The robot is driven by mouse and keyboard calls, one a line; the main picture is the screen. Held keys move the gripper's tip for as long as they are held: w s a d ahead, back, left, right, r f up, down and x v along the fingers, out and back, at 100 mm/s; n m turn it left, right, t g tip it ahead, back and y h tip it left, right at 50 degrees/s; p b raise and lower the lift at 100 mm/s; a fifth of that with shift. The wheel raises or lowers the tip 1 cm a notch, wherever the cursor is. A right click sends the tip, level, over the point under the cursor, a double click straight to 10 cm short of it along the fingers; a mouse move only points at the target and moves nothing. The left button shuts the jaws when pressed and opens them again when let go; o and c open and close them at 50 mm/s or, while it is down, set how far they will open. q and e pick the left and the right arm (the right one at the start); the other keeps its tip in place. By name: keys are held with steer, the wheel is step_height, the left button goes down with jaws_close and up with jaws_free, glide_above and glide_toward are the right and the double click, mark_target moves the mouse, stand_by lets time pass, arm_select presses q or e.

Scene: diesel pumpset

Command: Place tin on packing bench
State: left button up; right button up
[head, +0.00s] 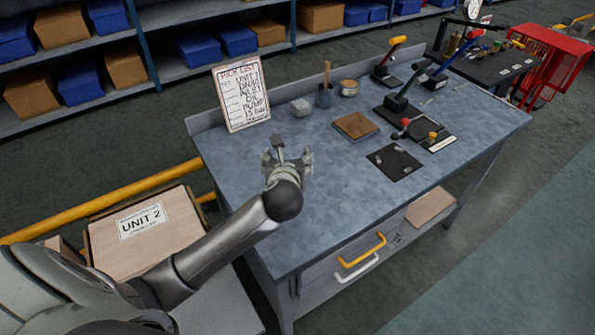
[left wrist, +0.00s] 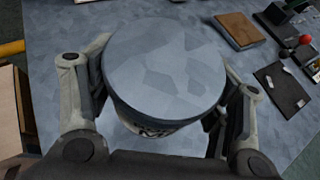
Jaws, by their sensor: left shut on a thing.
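The tin (left wrist: 165,72) is between the fingers of my left gripper (left wrist: 160,95) in the left wrist view, with its round grey lid facing the camera. Part of a label with dark print shows on its side below the lid. In the head view my left gripper (head: 286,160) is over the near left part of the blue-grey bench (head: 330,205); the tin cannot be made out clearly there. I cannot tell whether the tin's base touches the bench top. My right gripper is not in view.
A pick list board (head: 241,95), grey block (head: 301,107), dark cup (head: 325,95), round pot (head: 349,88) and brown square pad (head: 355,126) stand behind. A black mat (head: 394,162) and lever tools (head: 400,95) are to the right. The bench's front middle is clear.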

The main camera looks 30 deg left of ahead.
arm_select(q)
steer(key=w+f, duration=0.5)
steer(key=shift+d+f+b, duration=0.1)
steer(key=shift+f+b, duration=0.25)
step_height(320, 180, down, 3)
steer(key=shift+f, duration=0.1)
steer(key=o, duration=1.4)
steer(key=shift+f, duration=0.15)
steer(key=shift+c, duration=0.2)
